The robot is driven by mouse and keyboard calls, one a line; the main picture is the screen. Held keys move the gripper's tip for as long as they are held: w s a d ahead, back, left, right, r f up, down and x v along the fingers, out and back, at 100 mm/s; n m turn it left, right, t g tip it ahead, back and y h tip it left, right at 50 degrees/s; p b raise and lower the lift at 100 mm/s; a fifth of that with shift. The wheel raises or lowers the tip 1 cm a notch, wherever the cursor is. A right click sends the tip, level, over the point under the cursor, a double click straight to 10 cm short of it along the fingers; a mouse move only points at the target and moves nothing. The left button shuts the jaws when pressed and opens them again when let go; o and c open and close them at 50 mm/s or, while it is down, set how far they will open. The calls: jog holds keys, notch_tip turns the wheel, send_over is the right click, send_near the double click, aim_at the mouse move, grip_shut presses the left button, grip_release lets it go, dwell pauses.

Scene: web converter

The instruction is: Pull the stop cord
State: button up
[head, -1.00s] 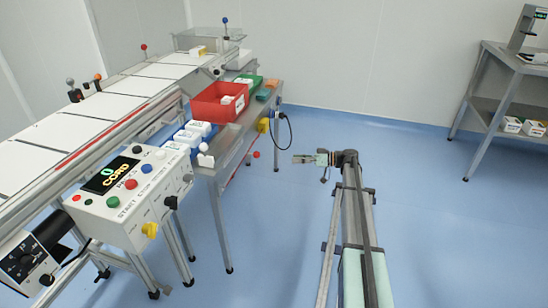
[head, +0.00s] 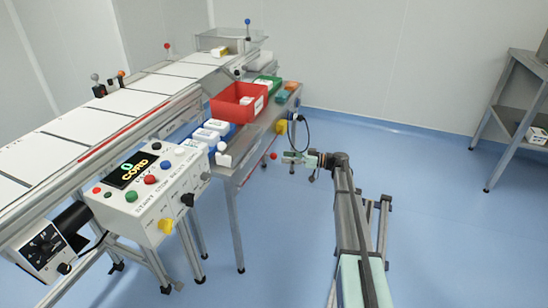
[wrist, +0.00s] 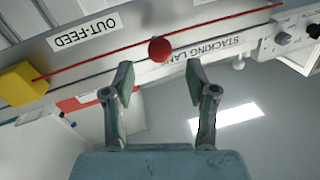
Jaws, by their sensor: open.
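The red stop cord (wrist: 110,62) runs along a grey rail in the wrist view, from a yellow box (wrist: 22,84) at left to the upper right. A red ball (wrist: 159,49) hangs on it; the ball also shows in the head view (head: 273,155), beside the side table. My gripper (wrist: 159,80) is open and empty. Its fingers point at the ball, which shows centred just beyond the gap between the tips. In the head view my gripper (head: 287,158) is just right of the ball. I cannot tell exactly how far apart they are.
The side table (head: 262,125) holds a red bin (head: 225,110), a green bin and white packs. The control box (head: 150,200) with coloured buttons and a lit "CORD" display stands at left, beside the conveyor (head: 90,125). Blue floor (head: 440,240) at right is clear.

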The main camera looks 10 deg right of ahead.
aim_at(274, 156)
jog(key=x, duration=0.6)
